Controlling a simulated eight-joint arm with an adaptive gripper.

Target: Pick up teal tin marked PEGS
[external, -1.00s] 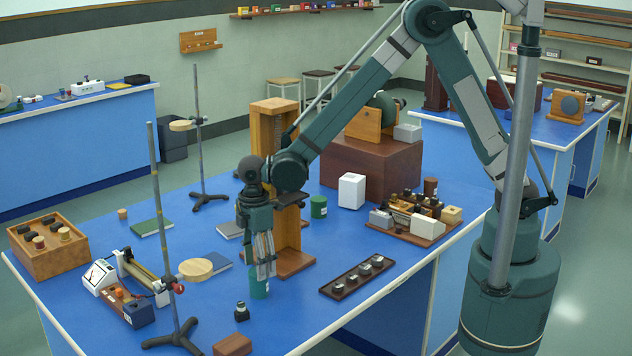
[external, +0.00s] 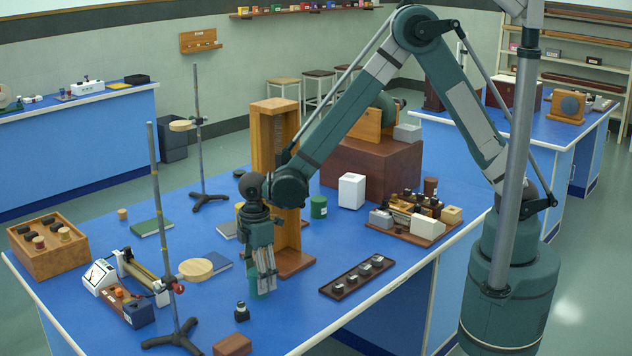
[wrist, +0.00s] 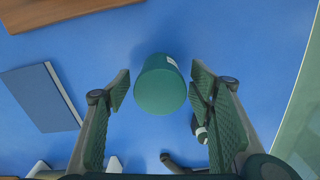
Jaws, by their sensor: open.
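A teal tin (wrist: 160,90) stands on the blue bench between my gripper's fingers in the wrist view. Part of a white label shows near its edge, but I cannot read it. In the external view the tin (external: 254,288) is mostly hidden behind the fingers. My gripper (external: 266,283) is low over the bench and points down. It is open, with gaps on both sides of the tin in the wrist view (wrist: 160,84). A similar darker green tin (external: 318,207) stands farther back, beside the wooden stand.
A tall wooden stand (external: 293,250) is close behind my gripper. A small dark bottle (external: 242,312) is in front. A blue book (wrist: 42,97) and a retort stand (external: 178,325) are to the left. A dark rack (external: 340,290) lies to the right.

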